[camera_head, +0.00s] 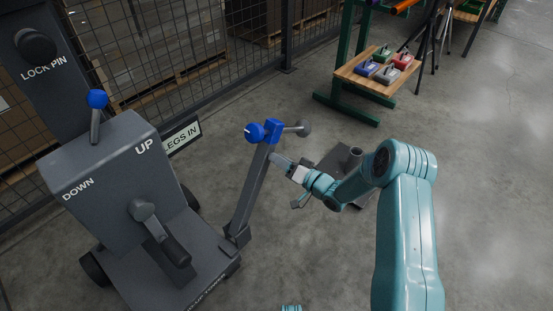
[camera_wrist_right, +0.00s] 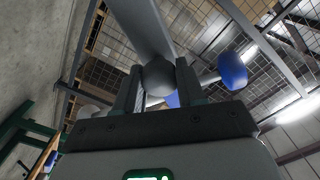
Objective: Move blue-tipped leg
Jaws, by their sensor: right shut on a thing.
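The blue-tipped leg (camera_head: 250,190) is a dark grey bar. It rises at a tilt from a hinge at the right edge of the grey cart base, with a blue tip (camera_head: 264,131) at its top. My right gripper (camera_head: 277,160) is at the upper part of the leg, just below the blue tip. In the right wrist view its two fingers (camera_wrist_right: 157,92) are shut around a grey rounded part (camera_wrist_right: 158,76) of the leg, with blue parts (camera_wrist_right: 232,70) beyond. The exact contact is partly hidden. My left gripper is not in view.
The grey cart box (camera_head: 105,165) has a blue-knobbed lever (camera_head: 97,99) and a black-gripped handle (camera_head: 175,250). A "LEGS IN" sign (camera_head: 182,136) stands behind it. A grey rod with a round knob (camera_head: 303,128) sticks out beside the blue tip. A mesh fence (camera_head: 230,75) runs behind.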

